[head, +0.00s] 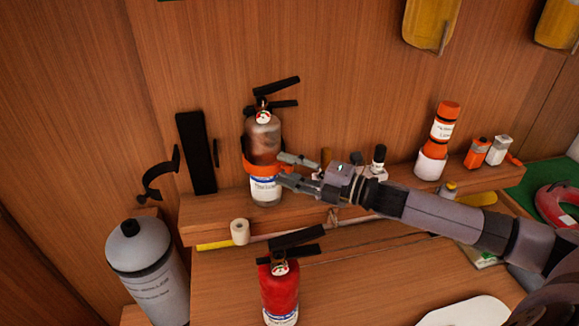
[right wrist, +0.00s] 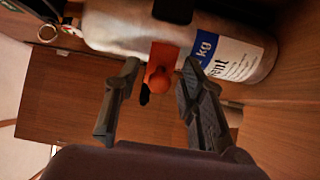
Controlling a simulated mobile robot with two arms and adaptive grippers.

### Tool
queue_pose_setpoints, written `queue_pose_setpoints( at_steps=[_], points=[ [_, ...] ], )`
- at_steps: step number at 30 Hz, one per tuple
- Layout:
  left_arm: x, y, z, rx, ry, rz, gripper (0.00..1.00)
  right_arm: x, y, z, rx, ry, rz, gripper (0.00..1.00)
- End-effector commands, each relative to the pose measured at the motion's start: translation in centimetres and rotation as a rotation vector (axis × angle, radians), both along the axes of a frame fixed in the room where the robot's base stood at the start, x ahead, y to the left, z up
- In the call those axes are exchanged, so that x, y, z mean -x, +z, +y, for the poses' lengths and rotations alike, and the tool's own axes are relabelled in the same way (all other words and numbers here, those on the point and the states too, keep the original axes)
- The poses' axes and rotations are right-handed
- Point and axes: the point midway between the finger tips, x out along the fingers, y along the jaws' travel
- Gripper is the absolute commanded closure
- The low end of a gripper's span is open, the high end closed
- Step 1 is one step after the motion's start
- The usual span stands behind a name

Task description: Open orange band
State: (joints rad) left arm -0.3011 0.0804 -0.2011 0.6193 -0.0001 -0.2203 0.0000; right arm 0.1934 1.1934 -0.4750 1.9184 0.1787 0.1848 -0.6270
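The orange band (head: 256,166) goes around the middle of a grey fire extinguisher (head: 264,137) that stands upright on the wooden shelf. In the right wrist view the extinguisher (right wrist: 120,27) lies sideways across the top. There the orange band (right wrist: 163,54) shows as an orange strap with a round orange knob (right wrist: 160,83) at its end. My right gripper (head: 280,168) reaches in from the right at the band's height. In the right wrist view the right gripper (right wrist: 158,68) is open, with the knob between its fingers and a visible gap on each side. My left gripper is not in view.
A red extinguisher (head: 280,291) stands lower in front. A grey cylinder (head: 150,265) is at the lower left. A white tape roll (head: 240,232) lies near the shelf edge. An orange-and-white bottle (head: 440,135) and small orange and white containers stand right on the shelf.

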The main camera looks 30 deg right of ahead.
Motion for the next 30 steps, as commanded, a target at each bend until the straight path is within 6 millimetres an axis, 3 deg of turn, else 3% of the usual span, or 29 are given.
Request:
queue_pose_setpoints(
  at_steps=[9, 26, 30],
  points=[
    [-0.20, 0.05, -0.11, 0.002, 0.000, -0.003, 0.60, -0.10, -0.03, 0.12, 0.000, 0.001, 0.000, 0.63],
    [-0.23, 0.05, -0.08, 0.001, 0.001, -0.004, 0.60, -0.07, -0.04, 0.12, 0.000, 0.001, 0.000, 0.99],
    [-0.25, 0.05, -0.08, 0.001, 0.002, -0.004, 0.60, -0.07, -0.06, 0.11, 0.001, 0.001, 0.001, 1.00]
  ],
)
